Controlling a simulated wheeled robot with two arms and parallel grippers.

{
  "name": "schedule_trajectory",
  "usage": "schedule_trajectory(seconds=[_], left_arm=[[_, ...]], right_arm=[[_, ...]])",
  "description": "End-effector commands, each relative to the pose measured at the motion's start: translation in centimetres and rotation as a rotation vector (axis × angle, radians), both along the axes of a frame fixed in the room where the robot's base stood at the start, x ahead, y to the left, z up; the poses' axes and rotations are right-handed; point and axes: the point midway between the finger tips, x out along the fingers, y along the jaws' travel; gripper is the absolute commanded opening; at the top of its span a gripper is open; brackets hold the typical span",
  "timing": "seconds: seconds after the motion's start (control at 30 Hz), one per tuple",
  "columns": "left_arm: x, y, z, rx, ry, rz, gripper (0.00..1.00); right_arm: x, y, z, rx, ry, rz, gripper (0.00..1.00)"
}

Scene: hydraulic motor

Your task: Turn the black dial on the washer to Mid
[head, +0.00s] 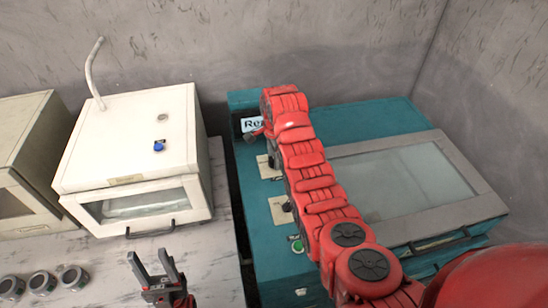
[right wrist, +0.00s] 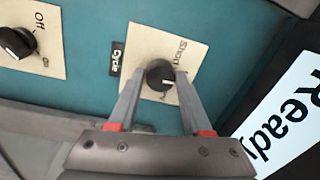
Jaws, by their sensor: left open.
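The teal washer (head: 270,262) stands at the right in the head view, with a glass-topped lid. Its black cycle dial (right wrist: 160,75) sits on a cream plate beside a "Cycle" label in the right wrist view; the word "Short" is partly readable, other marks are hidden. My right gripper (right wrist: 161,73) has one finger on each side of this dial, very close to it; firm contact cannot be told. In the head view my red right arm largely hides this gripper and the dial. My left gripper (head: 155,265) is open and empty, over the front of the left counter.
A second black dial (right wrist: 17,42), marked "Off", is on the washer, with a green button (head: 297,245) nearby. A "Ready" sign (right wrist: 283,130) is close to the right gripper. A white box machine (head: 140,150) and several round knobs (head: 42,282) are at left.

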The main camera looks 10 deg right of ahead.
Motion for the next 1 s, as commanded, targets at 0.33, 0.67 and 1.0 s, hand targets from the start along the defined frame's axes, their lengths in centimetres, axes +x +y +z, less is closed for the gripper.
schedule_trajectory(seconds=[0.33,0.67,1.0], left_arm=[[0.0,0.0,0.0,0.000,0.000,0.000,0.50],[0.0,0.0,-1.4,0.000,0.000,0.000,0.50],[0.0,0.0,6.3,0.000,0.000,0.000,0.50]], right_arm=[[0.0,0.0,0.0,0.000,0.000,0.001,0.76],[0.0,0.0,2.7,0.001,-0.009,0.001,0.76],[-0.5,0.0,10.0,-0.001,0.000,0.002,0.76]])
